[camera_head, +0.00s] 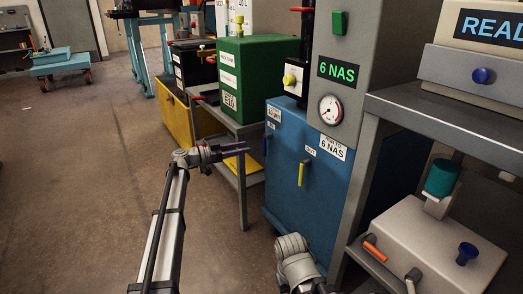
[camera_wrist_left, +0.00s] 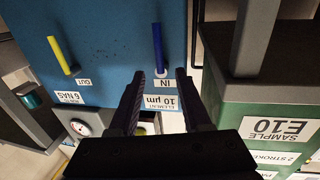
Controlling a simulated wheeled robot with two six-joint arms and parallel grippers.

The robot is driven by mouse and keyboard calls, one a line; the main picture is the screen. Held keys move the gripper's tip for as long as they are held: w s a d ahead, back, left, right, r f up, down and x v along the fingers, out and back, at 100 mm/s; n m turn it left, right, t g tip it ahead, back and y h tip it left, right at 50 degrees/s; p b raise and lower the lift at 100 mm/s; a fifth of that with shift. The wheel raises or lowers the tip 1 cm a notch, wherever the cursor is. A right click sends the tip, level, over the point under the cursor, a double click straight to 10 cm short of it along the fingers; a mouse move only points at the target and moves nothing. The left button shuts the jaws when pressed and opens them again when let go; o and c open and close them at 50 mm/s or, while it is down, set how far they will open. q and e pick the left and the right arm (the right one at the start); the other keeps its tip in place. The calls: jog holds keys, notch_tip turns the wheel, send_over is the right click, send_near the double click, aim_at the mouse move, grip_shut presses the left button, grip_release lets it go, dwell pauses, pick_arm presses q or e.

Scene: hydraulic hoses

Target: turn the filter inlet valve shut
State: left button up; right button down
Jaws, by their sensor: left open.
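The blue filter cabinet (camera_head: 285,200) carries a blue inlet valve handle (camera_head: 266,145), small and upright at its left edge. In the left wrist view the blue handle (camera_wrist_left: 158,46) stands beside an upside-down "IN" label. A yellow handle (camera_head: 302,173), labelled "OUT", is to its right in the head view; it also shows in the left wrist view (camera_wrist_left: 63,55). My left gripper (camera_head: 240,149) is left of the blue handle and points toward it. In the wrist view its open fingers (camera_wrist_left: 160,74) lie either side of the handle's line, apart from it.
A green "E10" box (camera_head: 262,75) on a grey bench stands close behind my left gripper. A gauge (camera_head: 330,109) is above the cabinet's labels. A grey shelf (camera_head: 440,112) with a pale box is at the right.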

pick_arm(q)
jog(key=x, duration=0.8)
jog(key=shift+s, duration=0.1)
grip_shut()
jog(key=shift+a, duration=0.1)
dwell(1.3)
